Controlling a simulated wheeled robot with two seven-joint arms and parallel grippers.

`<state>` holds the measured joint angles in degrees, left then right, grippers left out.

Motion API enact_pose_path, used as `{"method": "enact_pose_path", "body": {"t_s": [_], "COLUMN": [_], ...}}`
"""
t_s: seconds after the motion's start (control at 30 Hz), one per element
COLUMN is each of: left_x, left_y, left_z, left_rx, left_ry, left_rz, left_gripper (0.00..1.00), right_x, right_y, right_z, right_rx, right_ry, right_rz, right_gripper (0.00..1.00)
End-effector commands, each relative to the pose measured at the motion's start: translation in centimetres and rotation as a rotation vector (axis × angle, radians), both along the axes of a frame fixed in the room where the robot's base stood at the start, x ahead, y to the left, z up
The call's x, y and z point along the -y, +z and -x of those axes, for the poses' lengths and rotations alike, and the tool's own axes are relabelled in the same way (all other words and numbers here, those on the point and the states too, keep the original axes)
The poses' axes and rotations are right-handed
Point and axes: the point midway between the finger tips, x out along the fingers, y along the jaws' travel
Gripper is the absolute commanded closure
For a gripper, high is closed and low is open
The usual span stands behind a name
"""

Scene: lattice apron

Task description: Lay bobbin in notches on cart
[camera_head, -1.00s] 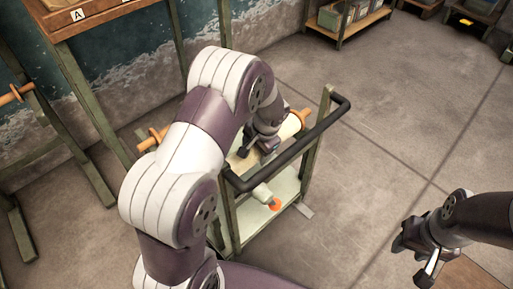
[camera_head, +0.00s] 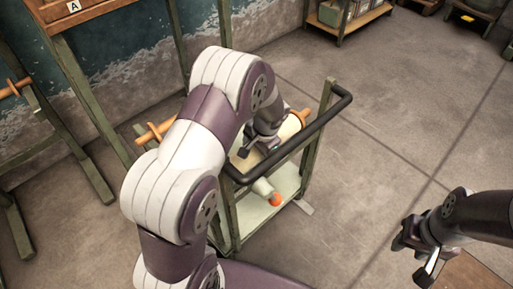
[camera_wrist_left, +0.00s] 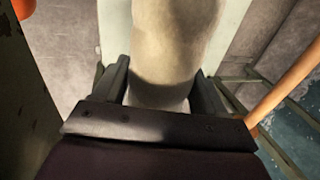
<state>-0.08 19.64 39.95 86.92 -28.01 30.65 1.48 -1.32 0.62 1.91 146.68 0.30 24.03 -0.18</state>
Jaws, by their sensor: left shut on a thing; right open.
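The bobbin (camera_head: 292,127) has a cream roll and orange ends, and lies across the upper part of the cart. Its orange end shows left of my arm (camera_head: 155,132), and its middle is hidden. The cart (camera_head: 233,215) has a green frame, a black handle and a pale lower shelf. My left gripper (camera_head: 262,147) is shut on the bobbin; in the left wrist view the cream roll (camera_wrist_left: 165,50) sits between the fingers. Whether the bobbin touches the notches is hidden. My right gripper (camera_head: 422,262) is open and empty at the lower right, apart from the cart.
A pale roll with an orange-red end (camera_head: 275,199) shows low in the cart. A green stand with another orange-ended rod (camera_head: 14,87) is at the far left. A shelf with boxes (camera_head: 350,15) stands at the back. The floor right of the cart is clear.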

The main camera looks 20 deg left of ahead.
Motion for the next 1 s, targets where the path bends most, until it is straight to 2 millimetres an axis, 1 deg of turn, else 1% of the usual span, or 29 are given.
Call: {"method": "enact_pose_path", "body": {"t_s": [0.33,0.67,1.0], "left_x": [0.0,-0.02,-0.02], "left_y": [0.1,-0.81,-0.79], "left_z": [-0.06,-0.03,-0.03], "left_rx": [0.002,0.002,0.002], "left_ry": [0.001,0.001,0.001], "left_rz": [0.0,0.0,0.0], "left_gripper": [0.79,0.79,0.79], "right_x": [0.0,0.0,0.0], "right_y": [0.04,-0.42,-0.38], "right_z": [-0.01,0.0,0.0], "right_rx": [0.0,0.0,0.0], "right_ry": [0.0,0.0,0.0], "right_rz": [0.0,0.0,0.0], "right_gripper": [0.57,0.57,0.57]}}
